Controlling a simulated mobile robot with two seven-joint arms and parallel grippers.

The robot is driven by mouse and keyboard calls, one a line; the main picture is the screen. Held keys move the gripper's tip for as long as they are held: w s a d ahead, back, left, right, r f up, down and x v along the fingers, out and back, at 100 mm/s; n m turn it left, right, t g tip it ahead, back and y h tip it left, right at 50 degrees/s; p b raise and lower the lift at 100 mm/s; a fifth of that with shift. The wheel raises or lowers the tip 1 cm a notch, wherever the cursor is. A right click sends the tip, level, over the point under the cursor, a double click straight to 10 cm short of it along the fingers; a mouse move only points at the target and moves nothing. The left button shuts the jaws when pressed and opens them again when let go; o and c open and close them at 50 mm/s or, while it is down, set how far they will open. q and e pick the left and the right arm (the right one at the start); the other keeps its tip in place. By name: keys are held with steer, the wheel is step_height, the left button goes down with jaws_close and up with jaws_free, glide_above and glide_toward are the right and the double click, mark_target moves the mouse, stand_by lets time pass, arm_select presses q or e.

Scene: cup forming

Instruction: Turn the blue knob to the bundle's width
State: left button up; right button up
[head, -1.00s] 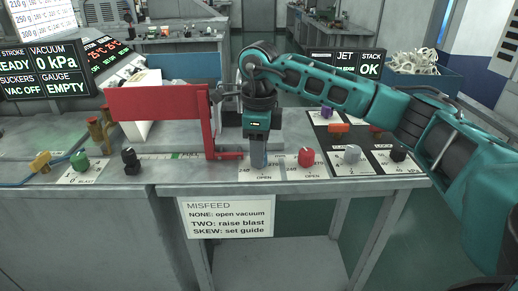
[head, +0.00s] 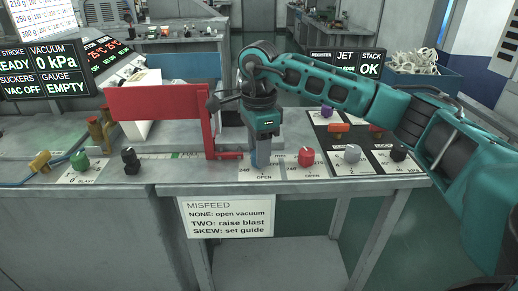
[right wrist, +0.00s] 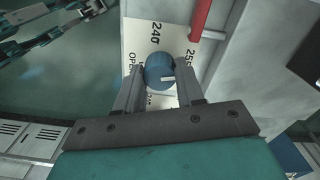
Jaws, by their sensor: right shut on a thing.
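The blue knob (right wrist: 159,71) sits on a white scale card (right wrist: 143,36) that reads 240 and OPEN in the right wrist view. My right gripper (right wrist: 160,80) is shut on the knob, one finger on each side. A white pointer mark shows on the knob. In the head view my right gripper (head: 262,160) reaches straight down onto the knob, and its fingers hide most of it. The red guide (head: 160,103) stands just left of the gripper. I cannot make out a bundle. My left gripper is not in view.
A red knob (head: 306,156), a grey knob (head: 352,153) and a black knob (head: 398,153) stand to the right on the bench edge. Green (head: 80,161) and black knobs are at the left. A MISFEED sign (head: 229,217) hangs below.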

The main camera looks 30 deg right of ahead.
steer(key=o, duration=1)
steer(key=shift+o, duration=0.2)
step_height(320, 180, up, 13)
steer(key=p, duration=0.1)
steer(key=shift+f, duration=0.1)
